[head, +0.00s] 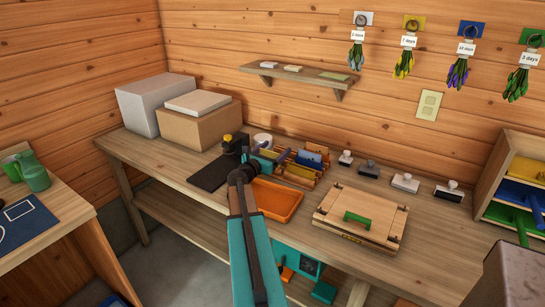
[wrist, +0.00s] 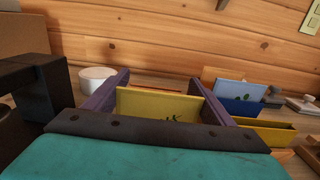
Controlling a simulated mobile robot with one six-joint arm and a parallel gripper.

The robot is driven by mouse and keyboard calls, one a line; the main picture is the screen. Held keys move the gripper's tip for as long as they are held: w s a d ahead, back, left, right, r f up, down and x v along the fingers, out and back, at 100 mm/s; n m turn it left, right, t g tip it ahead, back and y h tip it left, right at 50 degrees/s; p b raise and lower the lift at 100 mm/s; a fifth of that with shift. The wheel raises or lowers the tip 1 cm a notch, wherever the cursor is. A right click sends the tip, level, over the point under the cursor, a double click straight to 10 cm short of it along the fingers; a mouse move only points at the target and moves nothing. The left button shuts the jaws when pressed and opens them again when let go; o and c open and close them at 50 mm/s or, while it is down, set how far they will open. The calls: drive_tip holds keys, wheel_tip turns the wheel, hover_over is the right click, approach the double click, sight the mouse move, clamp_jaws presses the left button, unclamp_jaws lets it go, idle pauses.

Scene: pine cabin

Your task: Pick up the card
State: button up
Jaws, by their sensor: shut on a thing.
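A yellow card (wrist: 150,103) with a small green leaf print stands upright between the two purple fingers of my gripper (wrist: 159,82) in the wrist view. The fingers are shut on its left and right edges. The card's lower edge is hidden behind the dark gripper body. In the head view my gripper (head: 268,158) is over the workbench, at the left end of the card rack (head: 301,172); the card cannot be made out there. A light blue card (wrist: 240,93) with a leaf print stands in a blue slot of the rack, right of my gripper.
An orange tray (head: 276,201) lies in front of the rack. A black stand (head: 214,172) and a white roll (head: 263,140) are on the left. Several stamps (head: 405,182) and a wooden press with a green handle (head: 361,217) are on the right. A wall shelf (head: 300,76) hangs above.

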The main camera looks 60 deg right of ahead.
drive_tip(key=shift+r, duration=0.2)
drive_tip(key=s+a+r, duration=0.4)
drive_tip(key=s+a, duration=0.3)
drive_tip(key=a, duration=0.4)
drive_tip(key=shift+a+r, duration=0.2)
drive_tip(key=shift+r, duration=0.2)
drive_tip(key=p, duration=0.5)
drive_tip(key=shift+s+a, duration=0.1)
drive_tip(key=shift+a, duration=0.15)
drive_tip(key=p, duration=0.3)
drive_tip(key=a+p, duration=0.1)
drive_tip(key=p, duration=0.2)
drive_tip(key=shift+s+r, duration=0.1)
drive_tip(key=shift+s, duration=0.2)
drive_tip(key=shift+s+a+p, duration=0.25)
drive_tip(key=shift+a+p, duration=0.15)
drive_tip(key=shift+p, duration=1.45)
drive_tip(key=shift+w+f, duration=0.1)
drive_tip(key=shift+f, duration=0.1)
